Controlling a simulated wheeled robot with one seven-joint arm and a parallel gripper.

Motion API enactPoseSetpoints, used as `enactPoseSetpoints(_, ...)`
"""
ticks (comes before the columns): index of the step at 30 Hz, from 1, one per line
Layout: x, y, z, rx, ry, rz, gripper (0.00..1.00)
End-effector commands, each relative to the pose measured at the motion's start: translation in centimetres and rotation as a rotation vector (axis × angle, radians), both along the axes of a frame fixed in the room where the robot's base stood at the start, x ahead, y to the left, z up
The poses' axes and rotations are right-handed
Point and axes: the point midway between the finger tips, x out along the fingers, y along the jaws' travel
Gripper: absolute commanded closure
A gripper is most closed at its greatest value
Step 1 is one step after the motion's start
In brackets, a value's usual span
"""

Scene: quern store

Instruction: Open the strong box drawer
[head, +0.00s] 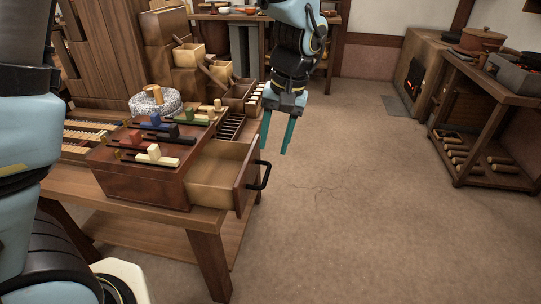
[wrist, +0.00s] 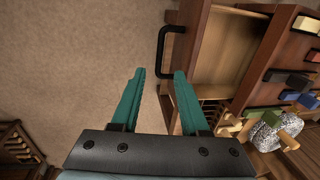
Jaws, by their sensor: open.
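The strong box (head: 140,172) is a reddish-brown wooden box on a table, with coloured sliders on its top. Its drawer (head: 222,176) stands pulled out to the right, and its inside looks empty. A black bar handle (head: 261,172) is on the drawer front; the handle also shows in the wrist view (wrist: 163,50). My gripper (head: 276,142) has teal fingers, pointing down, open and empty. It is beyond the drawer front and apart from the handle. In the wrist view my open fingers (wrist: 158,75) are below the handle, with nothing between them.
The wooden table (head: 192,217) carries the box, a speckled round stone (head: 143,106) and a slotted tray (head: 92,135). Small wooden bins (head: 188,55) stand behind. A shelf rack (head: 497,130) and a stove (head: 420,70) are at right. The floor between is clear.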

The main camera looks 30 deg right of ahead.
Motion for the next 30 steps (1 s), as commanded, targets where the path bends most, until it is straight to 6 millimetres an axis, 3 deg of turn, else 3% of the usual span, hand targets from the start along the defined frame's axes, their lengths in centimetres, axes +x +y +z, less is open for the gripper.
enactPoseSetpoints(3,-0.2,-0.3,1.8,-0.002,-0.001,0.0,0.55)
enactPoseSetpoints(8,-0.3,-0.4,2.9,0.0,0.0,0.0,0.55)
enactPoseSetpoints(30,-0.4,-0.4,3.0,0.001,0.001,0.0,0.55)
